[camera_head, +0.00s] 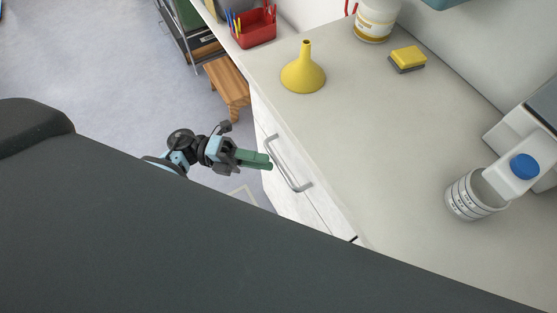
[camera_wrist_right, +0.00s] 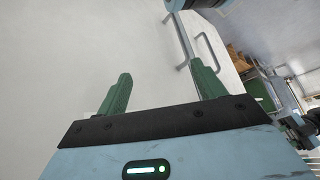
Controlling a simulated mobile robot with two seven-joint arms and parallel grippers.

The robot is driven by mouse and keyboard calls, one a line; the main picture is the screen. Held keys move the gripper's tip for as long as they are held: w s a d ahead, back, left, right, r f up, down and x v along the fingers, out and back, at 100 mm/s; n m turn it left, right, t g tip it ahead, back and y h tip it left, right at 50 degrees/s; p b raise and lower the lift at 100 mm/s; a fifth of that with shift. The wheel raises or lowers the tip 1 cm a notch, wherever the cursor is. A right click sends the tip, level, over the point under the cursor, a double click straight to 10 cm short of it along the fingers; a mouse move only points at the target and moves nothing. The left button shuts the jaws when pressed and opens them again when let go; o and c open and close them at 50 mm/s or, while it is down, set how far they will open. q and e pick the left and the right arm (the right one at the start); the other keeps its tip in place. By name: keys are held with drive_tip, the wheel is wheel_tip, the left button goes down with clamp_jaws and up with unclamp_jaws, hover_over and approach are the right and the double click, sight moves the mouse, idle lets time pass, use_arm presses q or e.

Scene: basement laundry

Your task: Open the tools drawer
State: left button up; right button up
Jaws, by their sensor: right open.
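The white drawer front (camera_head: 290,196) is below the counter and looks closed, with a grey bar handle (camera_head: 287,166). I cannot read a label that marks it as the tools drawer. My left gripper (camera_head: 270,163) has green fingers pointing right, with tips close to the handle's upper end. Whether they touch it or have a gap between them is unclear. My right gripper (camera_wrist_right: 160,88) is open and empty in the right wrist view, facing a pale, plain surface. Two bar handles show beyond its right finger, one of them a grey handle (camera_wrist_right: 207,50). The right gripper is hidden in the head view.
On the counter (camera_head: 400,130) stand a yellow funnel (camera_head: 303,76), a sponge (camera_head: 408,58), a white tub (camera_head: 376,20), a measuring cup (camera_head: 470,196) and a blue-capped bottle (camera_head: 515,174). A red bin (camera_head: 254,30) is at the back. A wooden stool (camera_head: 228,84) stands on the floor.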

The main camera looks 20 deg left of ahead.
sight(278, 164)
use_arm(q)
drive_tip(key=shift+w+d+r+p, duration=0.1)
drive_tip(key=shift+d+p, duration=0.05)
drive_tip(key=shift+d, duration=0.65)
drive_tip(key=shift+w+d+r+p, duration=0.1)
drive_tip(key=shift+d+r, duration=0.05)
drive_tip(key=shift+d, duration=0.6)
drive_tip(key=shift+w+d+r+p, duration=0.1)
drive_tip(key=shift+d+p, duration=0.05)
drive_tip(key=shift+d, duration=0.65)
clamp_jaws()
